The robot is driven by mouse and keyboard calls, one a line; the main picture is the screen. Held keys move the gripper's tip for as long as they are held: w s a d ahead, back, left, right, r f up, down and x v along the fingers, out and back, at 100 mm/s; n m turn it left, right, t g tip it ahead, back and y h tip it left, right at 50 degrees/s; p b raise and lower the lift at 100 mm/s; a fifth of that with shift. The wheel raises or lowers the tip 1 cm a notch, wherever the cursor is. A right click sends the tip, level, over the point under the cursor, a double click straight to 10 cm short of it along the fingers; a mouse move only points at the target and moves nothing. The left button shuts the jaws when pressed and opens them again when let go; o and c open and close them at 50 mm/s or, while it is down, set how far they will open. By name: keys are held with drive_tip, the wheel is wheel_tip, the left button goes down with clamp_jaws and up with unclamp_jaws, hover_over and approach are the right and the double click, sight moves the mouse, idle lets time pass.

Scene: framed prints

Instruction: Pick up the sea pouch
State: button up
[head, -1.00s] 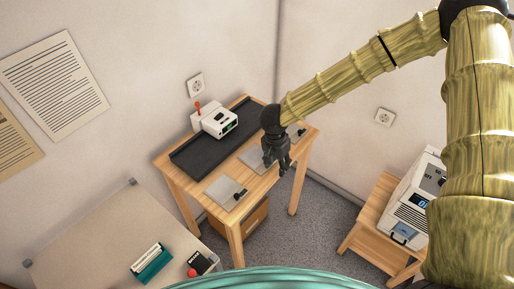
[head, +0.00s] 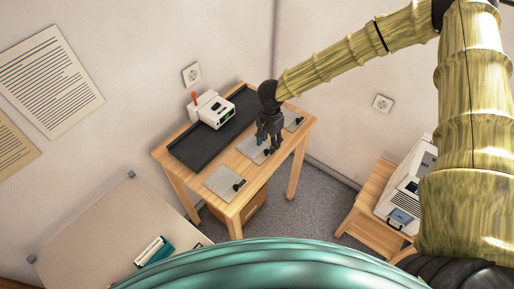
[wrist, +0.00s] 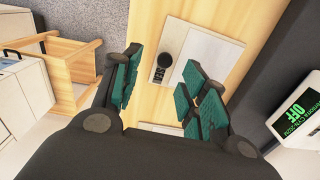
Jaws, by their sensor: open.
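My gripper (head: 268,138) is open and empty, above the middle of the wooden table. Its two teal-padded fingers (wrist: 162,88) are spread in the wrist view. Three flat grey pieces, each with a small black part, lie in a row along the table: near (head: 220,181), middle (head: 248,150) and far (head: 289,116). The gripper partly covers the middle one in the head view. In the wrist view a grey piece (wrist: 205,52) and its round black part (wrist: 162,66) lie beyond the fingertips, apart from them. I cannot tell which thing, if any, is the sea pouch.
A dark tray (head: 195,147) and a white device (head: 212,107) with a red-tipped stick occupy the table's back. A pale table (head: 100,225) with a teal holder (head: 152,254) stands left. A wooden stool (head: 368,225) bearing a white machine (head: 403,195) stands right.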

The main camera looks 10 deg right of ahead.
sight(267, 151)
drive_tip(key=f, duration=0.1)
drive_tip(key=f+p, duration=0.1)
drive_tip(key=f, duration=0.1)
drive_tip(key=shift+w+a+f+p, duration=0.1)
drive_tip(key=shift+w+a+p, duration=0.15)
drive_tip(key=shift+p, duration=0.1)
drive_tip(key=shift+f, duration=0.85)
clamp_jaws()
